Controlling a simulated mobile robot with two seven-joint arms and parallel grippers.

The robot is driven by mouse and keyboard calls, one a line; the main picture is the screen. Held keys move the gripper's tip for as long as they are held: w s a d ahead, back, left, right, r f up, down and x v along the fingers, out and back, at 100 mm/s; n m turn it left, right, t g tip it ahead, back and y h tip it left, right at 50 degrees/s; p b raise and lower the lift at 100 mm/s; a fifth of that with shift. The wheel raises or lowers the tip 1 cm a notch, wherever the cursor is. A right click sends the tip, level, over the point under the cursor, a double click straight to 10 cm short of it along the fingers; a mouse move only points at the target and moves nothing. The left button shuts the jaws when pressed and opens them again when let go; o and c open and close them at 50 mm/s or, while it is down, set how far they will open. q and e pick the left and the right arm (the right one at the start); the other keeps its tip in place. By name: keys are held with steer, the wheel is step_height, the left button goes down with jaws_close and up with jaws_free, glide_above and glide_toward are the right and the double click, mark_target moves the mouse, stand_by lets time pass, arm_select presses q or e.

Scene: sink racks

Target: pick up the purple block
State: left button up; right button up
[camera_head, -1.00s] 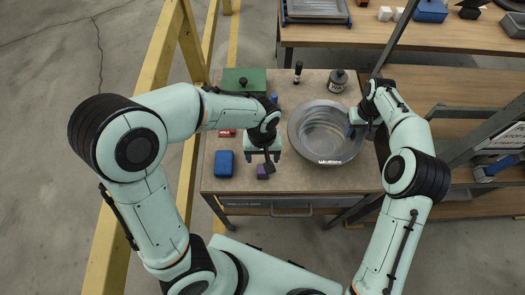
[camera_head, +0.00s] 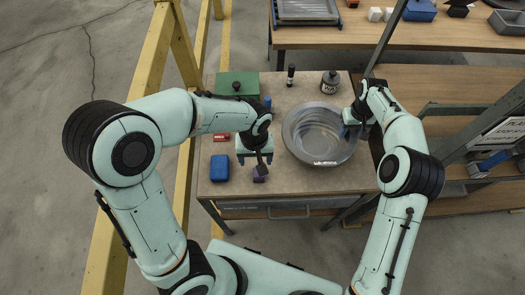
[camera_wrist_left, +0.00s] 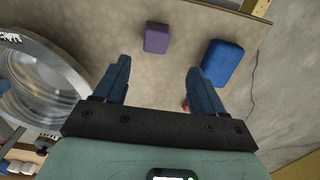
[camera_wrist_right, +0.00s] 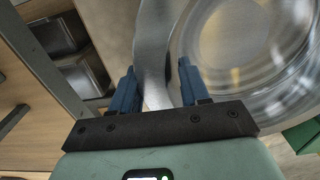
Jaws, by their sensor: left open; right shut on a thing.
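The purple block (camera_head: 259,174) stands on the table near its front edge. In the left wrist view the purple block (camera_wrist_left: 156,39) is beyond the fingertips, roughly in line with the gap between them. My left gripper (camera_head: 257,158) is open and empty above the table, and its arm partly covers the block in the head view; its fingers also show in the left wrist view (camera_wrist_left: 160,72). My right gripper (camera_head: 351,131) is shut on the right rim of the metal basin (camera_head: 313,122); the rim passes between its fingers in the right wrist view (camera_wrist_right: 155,82).
A blue block (camera_head: 220,167) stands left of the purple one. A red item (camera_head: 221,137), a green box (camera_head: 238,83), a dark slim bottle (camera_head: 291,75) and a dark jar (camera_head: 330,82) stand farther back. The basin fills the table's right side. A yellow frame (camera_head: 169,165) runs along the left.

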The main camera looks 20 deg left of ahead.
arm_select(q)
step_height(320, 180, down, 5)
steer(key=shift+r, duration=0.2)
steer(key=f, duration=0.5)
steer(key=shift+d+f, duration=0.1)
steer(key=shift+d, duration=0.3)
steer(key=c, duration=1.2)
steer(key=shift+o, duration=0.2)
step_height(320, 180, up, 10)
steer(key=shift+r, duration=0.1)
